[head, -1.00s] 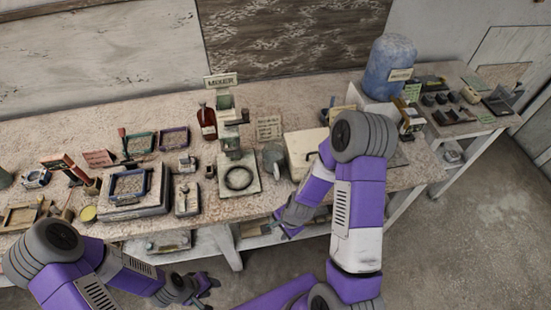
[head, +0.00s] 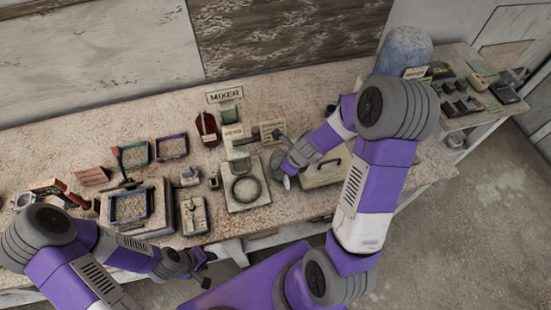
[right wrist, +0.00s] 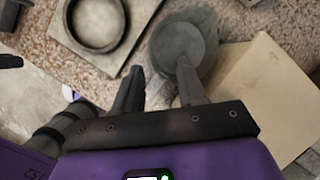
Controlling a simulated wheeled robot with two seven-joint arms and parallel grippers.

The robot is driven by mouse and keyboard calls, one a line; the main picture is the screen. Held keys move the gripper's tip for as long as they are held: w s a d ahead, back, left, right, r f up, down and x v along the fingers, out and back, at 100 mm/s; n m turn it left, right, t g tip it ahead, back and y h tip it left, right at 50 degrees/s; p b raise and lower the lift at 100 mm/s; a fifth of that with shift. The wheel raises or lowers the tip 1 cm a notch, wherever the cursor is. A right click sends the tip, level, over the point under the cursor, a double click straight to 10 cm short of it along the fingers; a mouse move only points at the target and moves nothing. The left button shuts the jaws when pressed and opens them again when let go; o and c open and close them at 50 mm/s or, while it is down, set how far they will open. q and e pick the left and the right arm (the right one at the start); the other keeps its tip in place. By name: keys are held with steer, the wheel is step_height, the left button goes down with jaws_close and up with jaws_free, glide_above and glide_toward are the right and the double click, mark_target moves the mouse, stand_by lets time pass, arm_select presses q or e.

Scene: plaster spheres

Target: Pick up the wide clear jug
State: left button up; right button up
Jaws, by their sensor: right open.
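The wide clear jug (right wrist: 178,42) looks greyish and translucent in the right wrist view, seen from above. It stands on the bench to the right of the mixer's base. In the head view the jug (head: 276,162) is partly hidden by my right gripper (head: 287,176). My right gripper (right wrist: 160,88) is open. Its right finger overlaps the jug's near side in the wrist view and its left finger is clear of it; I cannot tell whether they touch. My left gripper (head: 206,270) is in front of the bench's front edge, empty, with its fingers apart.
The mixer (head: 241,168) with its ring stands just left of the jug. A pale box with a dark handle (head: 322,171) is close on the right. A brown bottle (head: 207,129) stands behind the mixer. Trays and small tools crowd the left bench.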

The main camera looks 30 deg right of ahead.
mark_target(274, 175)
steer(key=shift+w+f, duration=0.2)
steer(key=shift+f, duration=0.25)
steer(key=shift+s+a+f+b, duration=0.1)
steer(key=shift+a+f+b, duration=0.15)
steer(key=shift+f+b, duration=0.55)
steer(key=b+x, duration=0.1)
steer(key=x, duration=0.1)
steer(key=b+x, duration=0.1)
steer(key=x, duration=0.1)
steer(key=shift+w+a+f, duration=0.25)
steer(key=shift+w+a, duration=0.05)
steer(key=shift+c, duration=0.3)
jaws_close()
